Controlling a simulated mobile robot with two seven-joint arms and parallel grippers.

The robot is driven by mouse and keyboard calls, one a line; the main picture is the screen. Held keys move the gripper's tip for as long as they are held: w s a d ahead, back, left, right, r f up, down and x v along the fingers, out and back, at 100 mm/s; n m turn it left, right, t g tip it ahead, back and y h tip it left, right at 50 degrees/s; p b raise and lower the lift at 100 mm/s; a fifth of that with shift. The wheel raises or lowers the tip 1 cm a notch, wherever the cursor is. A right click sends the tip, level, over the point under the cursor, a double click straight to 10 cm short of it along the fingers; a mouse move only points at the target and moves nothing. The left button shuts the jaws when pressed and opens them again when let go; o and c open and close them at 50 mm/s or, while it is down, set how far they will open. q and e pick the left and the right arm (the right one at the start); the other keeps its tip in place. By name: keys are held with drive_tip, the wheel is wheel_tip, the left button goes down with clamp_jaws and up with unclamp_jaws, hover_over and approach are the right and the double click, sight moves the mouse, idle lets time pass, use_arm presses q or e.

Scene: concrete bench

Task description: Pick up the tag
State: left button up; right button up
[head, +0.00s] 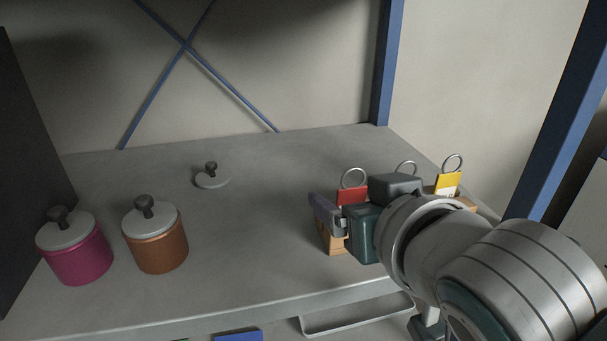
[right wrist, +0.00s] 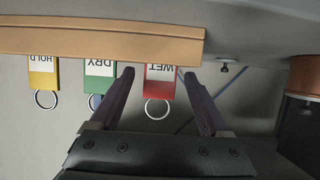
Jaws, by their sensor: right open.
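A red tag (head: 352,196) with a metal ring stands at a wooden holder (head: 333,240) on the bench. In the right wrist view, which looks upside down, the red tag (right wrist: 160,88) reads WET, a green tag (right wrist: 100,82) reads DRY and a yellow tag (right wrist: 43,76) reads HOLD. The yellow tag also shows in the head view (head: 448,183); the green one is hidden there except for its ring. My right gripper (right wrist: 159,76) is open, with one finger on each side of the red tag and a gap visible on both sides. My left gripper is out of view.
A magenta pot (head: 76,262) and an orange pot (head: 156,250), both lidded, stand at the left. A loose grey lid (head: 212,181) lies farther back. The middle of the bench (head: 250,230) is clear. Blue posts (head: 386,65) stand behind and at the right.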

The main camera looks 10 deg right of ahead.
clamp_jaws()
idle(0.6)
